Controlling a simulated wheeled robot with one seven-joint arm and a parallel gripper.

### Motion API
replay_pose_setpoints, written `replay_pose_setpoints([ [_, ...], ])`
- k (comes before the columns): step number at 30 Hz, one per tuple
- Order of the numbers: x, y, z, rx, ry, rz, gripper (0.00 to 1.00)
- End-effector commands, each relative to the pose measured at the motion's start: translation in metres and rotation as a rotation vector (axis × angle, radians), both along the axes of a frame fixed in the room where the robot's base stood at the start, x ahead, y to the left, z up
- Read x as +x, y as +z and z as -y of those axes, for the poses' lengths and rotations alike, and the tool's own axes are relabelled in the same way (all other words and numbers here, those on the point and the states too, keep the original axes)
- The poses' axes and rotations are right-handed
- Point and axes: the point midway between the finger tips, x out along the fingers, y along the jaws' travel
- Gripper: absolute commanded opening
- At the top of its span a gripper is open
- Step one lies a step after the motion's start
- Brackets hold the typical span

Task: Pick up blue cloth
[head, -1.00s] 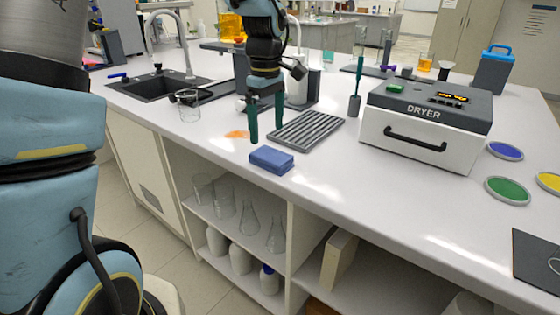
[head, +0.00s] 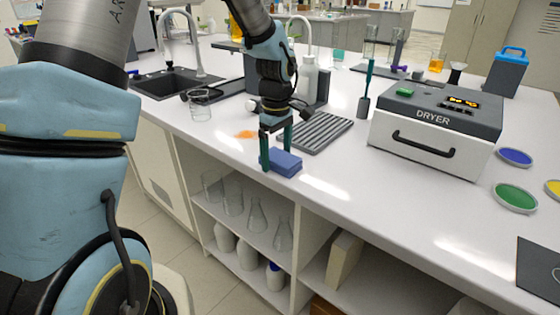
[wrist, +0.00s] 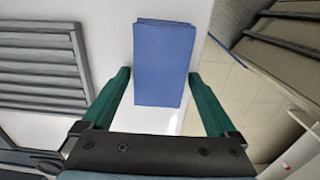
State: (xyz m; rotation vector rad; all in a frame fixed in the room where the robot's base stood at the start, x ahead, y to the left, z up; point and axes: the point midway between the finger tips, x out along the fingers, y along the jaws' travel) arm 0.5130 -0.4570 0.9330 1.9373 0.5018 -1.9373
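The blue cloth (head: 282,162) is a folded, flat block near the front edge of the white counter. In the wrist view the blue cloth (wrist: 163,62) lies ahead of and between the two green fingers, with its near end reaching in between the fingertips. My gripper (head: 276,150) is open above the counter at the cloth, fingers pointing down. One finger shows at the cloth's left end and the other behind it. In the wrist view my gripper (wrist: 158,75) has a wide gap with nothing clamped. I cannot tell whether a finger touches the cloth.
A grey slatted rack (head: 318,132) lies just behind the cloth. The white dryer (head: 428,130) stands to the right. An orange spill (head: 245,134) and a glass beaker (head: 200,105) are to the left. The counter's front edge (wrist: 205,50) is close to the cloth. Counter right of the cloth is clear.

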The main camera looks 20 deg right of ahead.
Motion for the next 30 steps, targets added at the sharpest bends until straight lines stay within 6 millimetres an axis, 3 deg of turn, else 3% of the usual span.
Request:
replay_pose_setpoints([
  [2,0.0,0.0,0.0,0.0,0.0,0.0,0.83],
  [18,0.0,0.0,0.0,0.0,0.0,0.0,0.22],
  [26,0.0,0.003,0.0,-0.001,0.0,0.002,0.22],
  [30,0.001,0.019,0.001,-0.003,-0.001,0.005,0.22],
])
